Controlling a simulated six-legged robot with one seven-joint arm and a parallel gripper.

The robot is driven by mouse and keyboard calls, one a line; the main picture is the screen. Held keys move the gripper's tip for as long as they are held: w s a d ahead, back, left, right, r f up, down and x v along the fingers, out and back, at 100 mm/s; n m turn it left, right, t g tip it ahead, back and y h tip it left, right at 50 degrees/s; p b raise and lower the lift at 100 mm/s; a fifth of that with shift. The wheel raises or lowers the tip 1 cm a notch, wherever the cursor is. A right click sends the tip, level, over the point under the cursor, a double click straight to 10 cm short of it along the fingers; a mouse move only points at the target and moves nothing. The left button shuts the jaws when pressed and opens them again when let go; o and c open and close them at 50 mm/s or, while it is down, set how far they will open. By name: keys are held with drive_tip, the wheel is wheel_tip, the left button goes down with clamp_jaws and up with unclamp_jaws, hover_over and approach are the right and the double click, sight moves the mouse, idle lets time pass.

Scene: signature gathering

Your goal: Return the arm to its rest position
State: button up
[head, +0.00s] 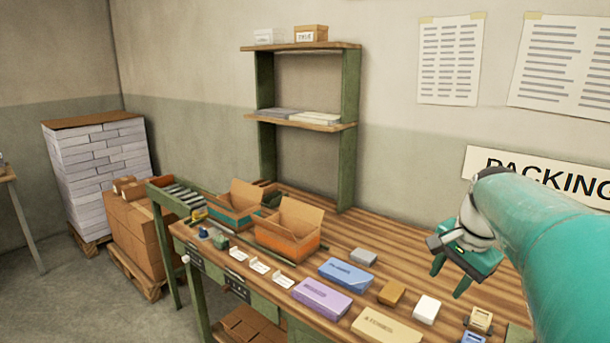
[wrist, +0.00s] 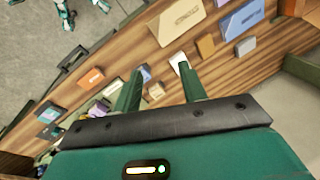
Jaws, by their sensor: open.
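My gripper (head: 450,279) hangs above the right part of the wooden packing table (head: 410,262) in the head view, with my teal arm reaching in from the right edge. Its two green fingers are apart with nothing between them. In the wrist view my gripper (wrist: 158,80) also shows open and empty, its fingers pointing over the table and the boxes on it. The fingertips look apart from the table top, though the exact height is hard to tell.
Below lie a white box (head: 426,309), a brown box (head: 392,293), a blue box (head: 346,273), a purple box (head: 321,298) and a tan box (head: 386,326). Open cartons (head: 290,228) stand further left. A shelf (head: 349,130) rises at the back. Stacked boxes (head: 137,230) stand on the floor.

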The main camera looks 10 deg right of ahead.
drive_tip(key=s+a+f+n+t, duration=0.1)
drive_tip(key=s+a+f+n, duration=0.2)
drive_tip(key=s+a+n, duration=0.3)
drive_tip(key=s+a+f+n+t, duration=0.1)
drive_tip(key=s+a+f+n, duration=0.2)
drive_tip(key=s+a+n, duration=0.4)
drive_tip(key=a, duration=0.7)
drive_tip(key=shift+s+a+n+t, duration=0.25)
drive_tip(key=shift+s+n+t, duration=0.05)
